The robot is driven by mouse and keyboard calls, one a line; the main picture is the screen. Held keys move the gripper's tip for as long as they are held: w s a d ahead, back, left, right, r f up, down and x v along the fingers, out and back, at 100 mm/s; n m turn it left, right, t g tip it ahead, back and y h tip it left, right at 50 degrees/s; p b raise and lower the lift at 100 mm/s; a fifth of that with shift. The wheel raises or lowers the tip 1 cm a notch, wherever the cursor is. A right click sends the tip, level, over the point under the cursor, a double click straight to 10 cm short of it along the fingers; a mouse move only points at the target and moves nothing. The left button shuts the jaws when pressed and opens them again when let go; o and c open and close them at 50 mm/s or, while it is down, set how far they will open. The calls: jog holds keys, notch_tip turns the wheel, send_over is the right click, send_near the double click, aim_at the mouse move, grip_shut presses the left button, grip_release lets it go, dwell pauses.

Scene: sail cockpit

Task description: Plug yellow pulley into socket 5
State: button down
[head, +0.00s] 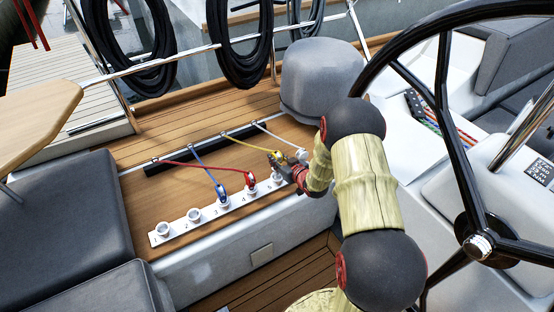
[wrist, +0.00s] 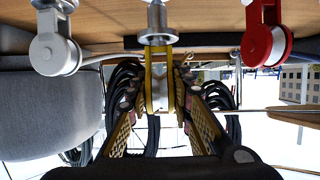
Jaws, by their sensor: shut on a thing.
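The yellow pulley (wrist: 149,85) is between the fingers of my gripper (wrist: 165,100) in the wrist view, its metal flange and plug (wrist: 157,22) bare and pointing to the picture's top. In the head view my gripper (head: 280,161) holds the pulley (head: 273,156), with the yellow rope (head: 246,134) running from it. The pulley is above the white socket strip (head: 178,233), over the place between the red pulley (head: 250,181) and the white pulley (head: 301,155). A white socket (head: 277,178) shows partly below the gripper. The number there is not readable.
The blue pulley (head: 222,193) stands left of the red one. Two empty sockets (head: 194,215) are at the strip's left end. In the wrist view the white pulley (wrist: 55,52) and red pulley (wrist: 264,42) flank my gripper closely. The steering wheel (head: 443,120) is at right.

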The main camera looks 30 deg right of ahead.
jog(key=shift+f+b, duration=1.85)
jog(key=shift+f, duration=0.65)
jog(key=c, duration=1.5)
grip_release()
jog(key=v, duration=1.2)
